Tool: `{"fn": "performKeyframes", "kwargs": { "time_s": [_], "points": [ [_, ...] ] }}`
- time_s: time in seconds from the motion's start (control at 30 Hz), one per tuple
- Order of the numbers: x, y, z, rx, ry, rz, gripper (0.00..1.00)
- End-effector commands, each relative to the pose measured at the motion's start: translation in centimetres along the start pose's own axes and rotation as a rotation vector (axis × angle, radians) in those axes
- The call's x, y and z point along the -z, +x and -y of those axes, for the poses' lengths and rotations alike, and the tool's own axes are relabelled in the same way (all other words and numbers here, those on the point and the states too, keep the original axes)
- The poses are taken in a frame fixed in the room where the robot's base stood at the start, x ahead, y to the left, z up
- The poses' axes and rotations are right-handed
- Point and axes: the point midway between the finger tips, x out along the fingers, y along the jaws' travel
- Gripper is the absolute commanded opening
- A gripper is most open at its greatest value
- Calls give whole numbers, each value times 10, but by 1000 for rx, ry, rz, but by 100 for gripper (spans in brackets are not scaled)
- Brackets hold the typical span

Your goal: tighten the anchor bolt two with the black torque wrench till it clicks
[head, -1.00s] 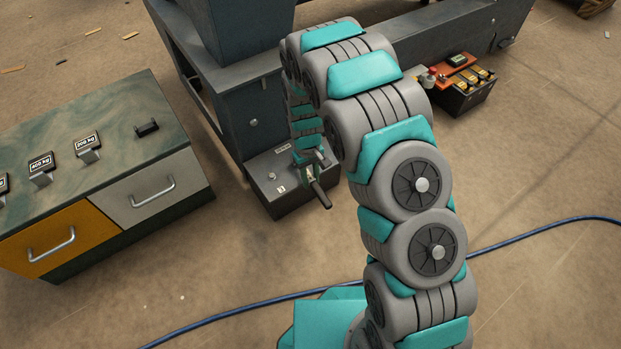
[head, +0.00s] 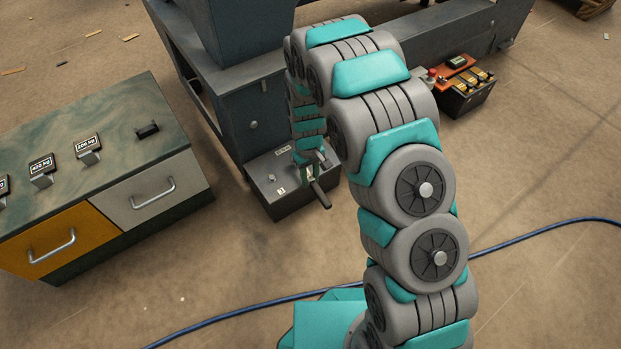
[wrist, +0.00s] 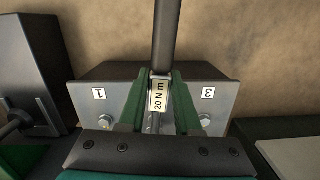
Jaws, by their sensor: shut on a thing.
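The torque wrench shows in the wrist view as a dark shaft (wrist: 166,35) with a "20 N m" label, held between the green fingers of my gripper (wrist: 158,98). In the head view its dark handle (head: 320,194) sticks out from my gripper (head: 311,172) toward the front. The grey anchor plate (wrist: 84,82) lies beneath, with labels 1 and 3. One bolt (wrist: 105,121) shows by label 1 and another bolt (wrist: 206,120) by label 3. Anchor bolt two is hidden behind the gripper and wrench, so I cannot tell how the wrench's head sits on it.
The anchor plate is at the foot of a dark machine frame (head: 255,120). A cabinet (head: 150,190) with a grey and an orange drawer stands at the left. A black battery-like box (head: 466,95) is at the back right. A blue cable (head: 520,237) crosses the floor in front.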

Motion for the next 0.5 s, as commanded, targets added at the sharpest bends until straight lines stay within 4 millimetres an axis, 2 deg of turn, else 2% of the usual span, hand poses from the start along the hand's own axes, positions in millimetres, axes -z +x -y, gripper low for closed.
{"fn": "performKeyframes", "kwargs": {
  "time_s": [0.5],
  "points": [
    [-2,-6,0,1,1,4,0]
  ]
}}
